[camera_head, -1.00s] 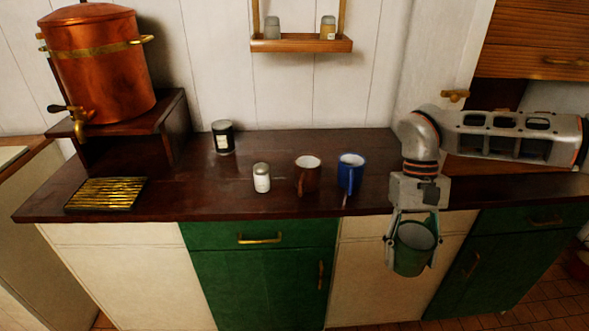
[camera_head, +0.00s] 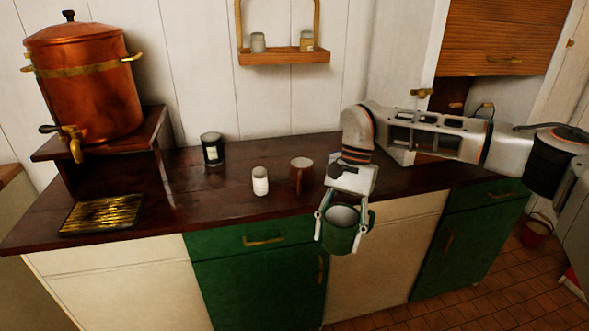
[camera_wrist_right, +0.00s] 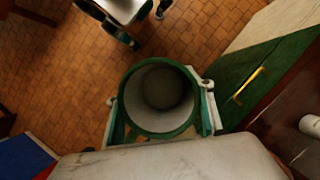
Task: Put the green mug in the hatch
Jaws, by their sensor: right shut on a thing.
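The green mug (camera_head: 338,238) is held upright between the fingers of my right gripper (camera_head: 342,226), in front of the counter's front edge. In the right wrist view the mug (camera_wrist_right: 160,132) is seen from above, its pale inside looking empty, with the gripper fingers (camera_wrist_right: 160,108) on either side. A wooden slatted shutter (camera_head: 500,38) is at the upper right, with a dark opening (camera_head: 453,92) below it. I cannot tell for sure that this is the hatch. My left gripper is not in view.
On the dark counter (camera_head: 225,190) stand a brown mug (camera_head: 301,178), a white shaker (camera_head: 260,182) and a dark jar (camera_head: 212,150). A copper urn (camera_head: 85,90) stands at left, a brass drip tray (camera_head: 102,214) before it. A small shelf (camera_head: 285,57) hangs above. A red bucket (camera_head: 536,232) is on the floor.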

